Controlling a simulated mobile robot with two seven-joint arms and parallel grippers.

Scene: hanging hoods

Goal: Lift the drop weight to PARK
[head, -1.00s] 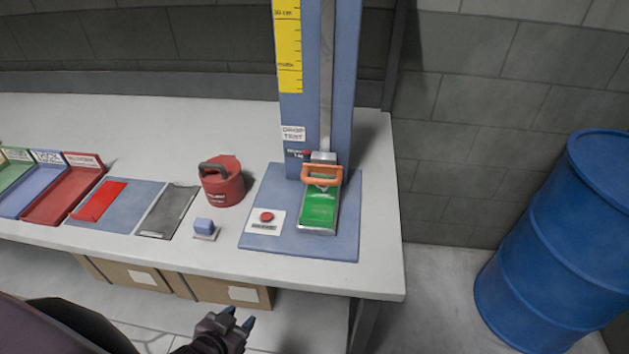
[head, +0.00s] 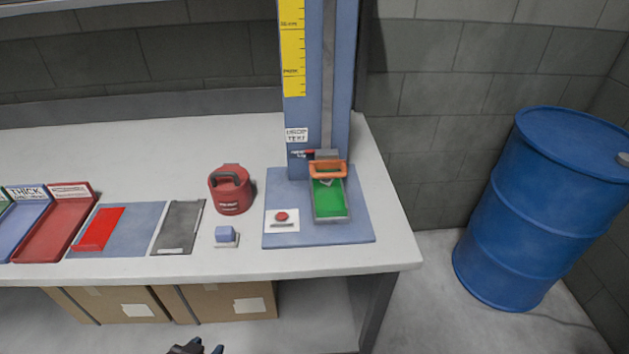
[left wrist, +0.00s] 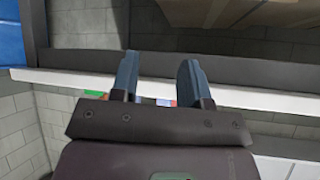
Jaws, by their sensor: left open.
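The drop test stand (head: 316,80) is a blue upright with a yellow scale (head: 292,50) and a grey rail, rising from a blue base plate. PARK appears to be the lower mark on the scale. The drop weight, a grey block with an orange handle (head: 328,169), sits low on the rail, over the back of a green pad (head: 330,200) in a metal tray. My left gripper (head: 202,347) is open and empty at the bottom edge of the head view, in front of and below the bench; its fingers also show in the left wrist view (left wrist: 160,82). My right gripper is not visible.
A red button (head: 281,216) is on the base plate. Cardboard boxes (head: 225,303) lie under the bench. A blue barrel (head: 535,205) stands right.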

